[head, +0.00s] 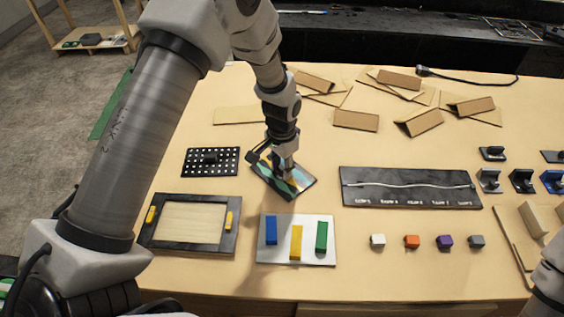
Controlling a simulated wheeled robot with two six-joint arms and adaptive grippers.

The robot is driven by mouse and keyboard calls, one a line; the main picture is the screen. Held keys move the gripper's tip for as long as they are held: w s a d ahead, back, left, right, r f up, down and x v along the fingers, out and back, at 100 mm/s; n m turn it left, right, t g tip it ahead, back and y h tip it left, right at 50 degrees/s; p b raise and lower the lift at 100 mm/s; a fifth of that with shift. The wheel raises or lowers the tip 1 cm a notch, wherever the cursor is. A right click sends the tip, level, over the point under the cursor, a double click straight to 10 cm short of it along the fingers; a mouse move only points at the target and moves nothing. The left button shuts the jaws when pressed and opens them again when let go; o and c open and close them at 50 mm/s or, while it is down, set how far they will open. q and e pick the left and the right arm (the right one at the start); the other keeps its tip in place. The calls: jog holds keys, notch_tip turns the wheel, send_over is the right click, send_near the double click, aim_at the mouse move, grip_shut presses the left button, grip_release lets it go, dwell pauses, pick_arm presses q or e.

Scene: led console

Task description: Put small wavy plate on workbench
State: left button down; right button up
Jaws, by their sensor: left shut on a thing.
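The small wavy plate (297,187), dark with green, blue and yellow wavy colours, is near the middle of the workbench (330,285). It is turned at an angle to the bench edges. My left gripper (284,172) comes down from above and is shut on the plate; the fingers cover part of it. I cannot tell whether the plate touches the bench top or is held just above it. Only part of my right arm shows at the lower right edge; its gripper is out of view.
Close by are a black perforated plate (194,162), a framed panel (190,251), a white board with coloured bars (265,252) and a long black panel with a wavy white line (365,194). Small cubes (412,241) lie at right front, cardboard pieces (357,120) at the back. Bare bench lies left of the cardboard.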

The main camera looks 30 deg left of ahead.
aim_at(282, 170)
pick_arm(q)
jog(key=shift+s+f, duration=0.1)
jog(key=shift+s, duration=0.1)
jog(key=c, duration=0.8)
grip_release()
jog(key=shift+o, duration=0.2)
jog(key=shift+w, duration=0.1)
jog(key=shift+r, duration=0.3)
notch_tip(282, 170, up, 12)
jog(key=b, duration=0.3)
jog(key=shift+f, duration=0.1)
